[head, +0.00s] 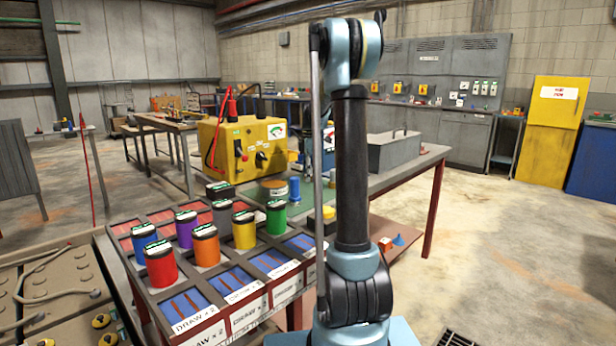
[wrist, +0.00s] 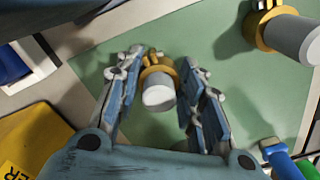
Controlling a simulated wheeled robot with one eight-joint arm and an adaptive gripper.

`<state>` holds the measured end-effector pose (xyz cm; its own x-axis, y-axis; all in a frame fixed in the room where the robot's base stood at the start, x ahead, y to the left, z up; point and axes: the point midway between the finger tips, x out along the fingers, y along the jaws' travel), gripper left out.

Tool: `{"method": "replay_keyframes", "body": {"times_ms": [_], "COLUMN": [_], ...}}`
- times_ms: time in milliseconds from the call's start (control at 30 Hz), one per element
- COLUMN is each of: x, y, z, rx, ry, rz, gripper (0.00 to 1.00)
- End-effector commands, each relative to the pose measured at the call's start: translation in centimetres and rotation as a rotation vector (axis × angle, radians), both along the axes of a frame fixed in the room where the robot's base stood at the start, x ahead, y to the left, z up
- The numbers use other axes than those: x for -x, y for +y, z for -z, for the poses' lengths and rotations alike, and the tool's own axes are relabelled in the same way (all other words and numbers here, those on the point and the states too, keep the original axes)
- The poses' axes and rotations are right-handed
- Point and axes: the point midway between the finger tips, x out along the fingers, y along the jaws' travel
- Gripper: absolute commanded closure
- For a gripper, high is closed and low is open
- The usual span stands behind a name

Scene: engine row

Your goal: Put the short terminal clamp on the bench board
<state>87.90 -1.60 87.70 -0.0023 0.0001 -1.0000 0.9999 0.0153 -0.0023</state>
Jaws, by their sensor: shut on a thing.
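The short terminal clamp (wrist: 158,84), a gold ring with a stubby pale grey cylinder, is between the fingers of my gripper (wrist: 160,90) in the wrist view. My gripper is shut on it. Below it lies a flat green surface (wrist: 95,75), which looks like the bench board; it also shows on the bench in the head view (head: 320,188). I cannot tell whether the clamp touches it. A similar clamp with a longer grey cylinder (wrist: 289,37) is at the upper right of the wrist view. In the head view my arm hides most of the gripper and clamp.
A yellow meter box (head: 240,148) stands on the bench at left. A compartment tray with several coloured canisters (head: 205,245) is in front. A grey box (head: 396,152) stands at the bench's right. Blue and green handles (wrist: 280,158) lie near the wrist view's lower right.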

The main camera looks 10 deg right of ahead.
Motion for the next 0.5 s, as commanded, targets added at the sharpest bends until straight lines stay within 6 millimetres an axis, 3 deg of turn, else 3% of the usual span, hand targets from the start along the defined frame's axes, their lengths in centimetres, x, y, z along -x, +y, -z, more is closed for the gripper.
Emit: {"method": "replay_keyframes", "body": {"times_ms": [233,267,333,500], "x": [-0.02,-0.03,-0.03,-0.03], "y": [0.02,0.03,0.04,0.09], "z": [0.06,0.10,0.08,0.08], "rx": [0.000,0.000,0.000,0.000], "ry": [0.000,0.000,0.000,0.000], "rz": [0.000,0.000,0.000,-0.001], "gripper": [0.95,0.62,0.46,0.44]}}
